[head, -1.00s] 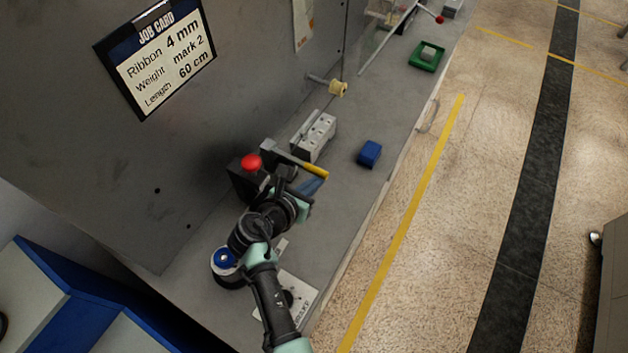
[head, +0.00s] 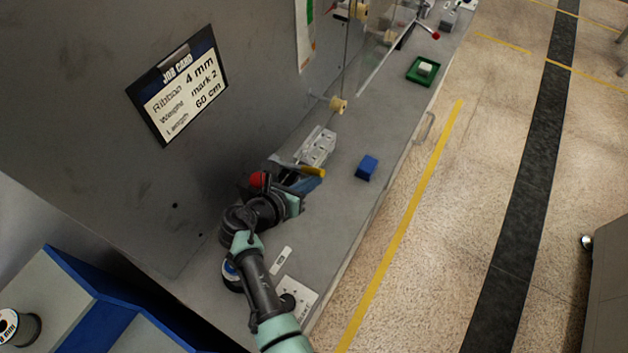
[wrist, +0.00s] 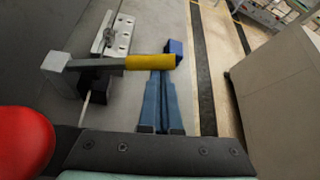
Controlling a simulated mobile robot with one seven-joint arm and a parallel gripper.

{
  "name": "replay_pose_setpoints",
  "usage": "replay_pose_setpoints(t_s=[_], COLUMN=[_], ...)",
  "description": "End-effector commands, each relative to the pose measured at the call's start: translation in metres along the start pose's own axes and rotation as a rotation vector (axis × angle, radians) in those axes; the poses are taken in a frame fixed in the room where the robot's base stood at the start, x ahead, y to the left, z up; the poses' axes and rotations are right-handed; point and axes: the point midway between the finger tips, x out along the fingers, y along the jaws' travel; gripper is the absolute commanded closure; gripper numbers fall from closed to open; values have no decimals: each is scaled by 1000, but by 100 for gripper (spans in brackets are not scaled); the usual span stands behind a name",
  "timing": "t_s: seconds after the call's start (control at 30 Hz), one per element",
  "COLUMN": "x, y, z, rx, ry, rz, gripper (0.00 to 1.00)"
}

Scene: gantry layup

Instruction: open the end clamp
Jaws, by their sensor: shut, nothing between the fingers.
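The end clamp appears as a grey block (wrist: 60,68) with a grey lever ending in a yellow handle (wrist: 150,63). In the wrist view the lever lies across the picture, pointing right. The yellow handle also shows in the head view (head: 314,171), just beyond my gripper (head: 308,184). In the wrist view my gripper (wrist: 163,80) has its blue fingers together and empty. Their tips are close to the handle's near side; I cannot tell whether they touch. A red ball knob (wrist: 22,142) is large at the left; it also shows in the head view (head: 257,179). My wrist hides most of the clamp's base there.
A metal block with holes (head: 318,147) lies past the clamp. A blue block (head: 367,167) sits to the right on the grey bench. A spool (head: 232,276) stands beside my arm. A green tray (head: 410,76) is farther back. The grey panel (head: 90,100) bounds the left.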

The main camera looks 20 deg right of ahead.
Motion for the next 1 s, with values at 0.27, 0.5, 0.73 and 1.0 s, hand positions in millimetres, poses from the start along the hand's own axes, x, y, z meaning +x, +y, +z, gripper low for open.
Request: replay_pose_setpoints(t_s=[0.27,0.5,0.73,1.0], x=[-10,-11,-11,-10], y=[4,5,6,6], z=[18,20,20,15], rx=[3,3,3,1], ry=[-3,-3,-3,-2], rz=[2,1,2,2], gripper=[100,100,100,100])
